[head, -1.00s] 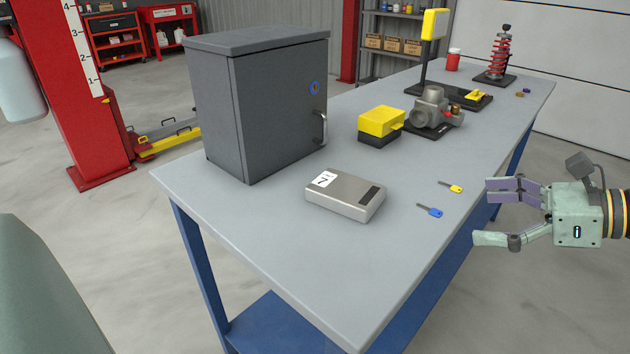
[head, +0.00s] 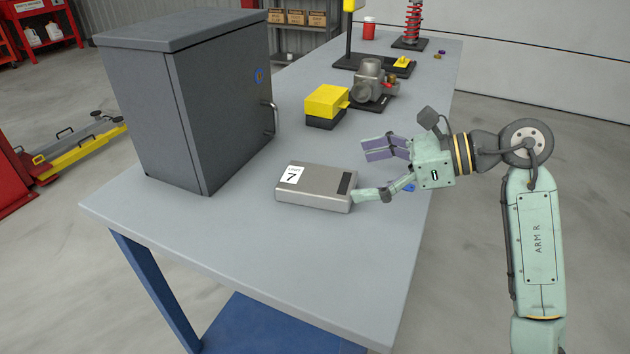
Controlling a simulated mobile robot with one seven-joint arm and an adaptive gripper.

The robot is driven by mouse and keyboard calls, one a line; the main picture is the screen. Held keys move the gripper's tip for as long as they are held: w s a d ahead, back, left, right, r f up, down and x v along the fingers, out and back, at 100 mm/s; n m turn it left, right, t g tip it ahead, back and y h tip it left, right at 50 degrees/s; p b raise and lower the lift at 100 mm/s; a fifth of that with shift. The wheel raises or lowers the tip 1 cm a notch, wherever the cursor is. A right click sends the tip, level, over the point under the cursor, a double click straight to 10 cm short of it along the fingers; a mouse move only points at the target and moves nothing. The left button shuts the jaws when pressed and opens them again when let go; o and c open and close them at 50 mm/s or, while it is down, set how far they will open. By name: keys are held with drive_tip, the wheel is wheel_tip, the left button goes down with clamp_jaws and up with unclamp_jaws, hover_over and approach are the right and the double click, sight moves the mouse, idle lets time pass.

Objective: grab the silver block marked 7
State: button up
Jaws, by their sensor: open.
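The silver block (head: 318,186) lies flat on the grey table. It has a white label with a black 7 at its left end and a dark patch at its right end. My gripper (head: 364,173) is open and empty, reaching in from the right. Its fingers point left toward the block's right end. The lower finger's tip appears at the block's right corner; I cannot tell whether it touches. The upper finger lies farther back, above the table.
A grey metal cabinet (head: 215,125) with a handle stands left behind the block. A yellow and black box (head: 326,104) and a grey metal pump-like part (head: 370,82) stand farther back. The table front (head: 250,235) is clear.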

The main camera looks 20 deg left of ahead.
sight(322, 180)
drive_tip(key=p+x, duration=0.1)
drive_tip(key=x, duration=0.2)
drive_tip(key=p+x, duration=0.1)
drive_tip(key=x, duration=0.2)
drive_tip(key=shift+s+a+f, duration=0.1)
drive_tip(key=shift+s+a, duration=0.15)
drive_tip(key=shift+a, duration=0.1)
drive_tip(key=shift+a+f, duration=0.2)
drive_tip(key=shift+c, duration=0.2)
drive_tip(key=c, duration=1.6)
drive_tip(key=shift+o, duration=0.2)
drive_tip(key=shift+r, duration=0.1)
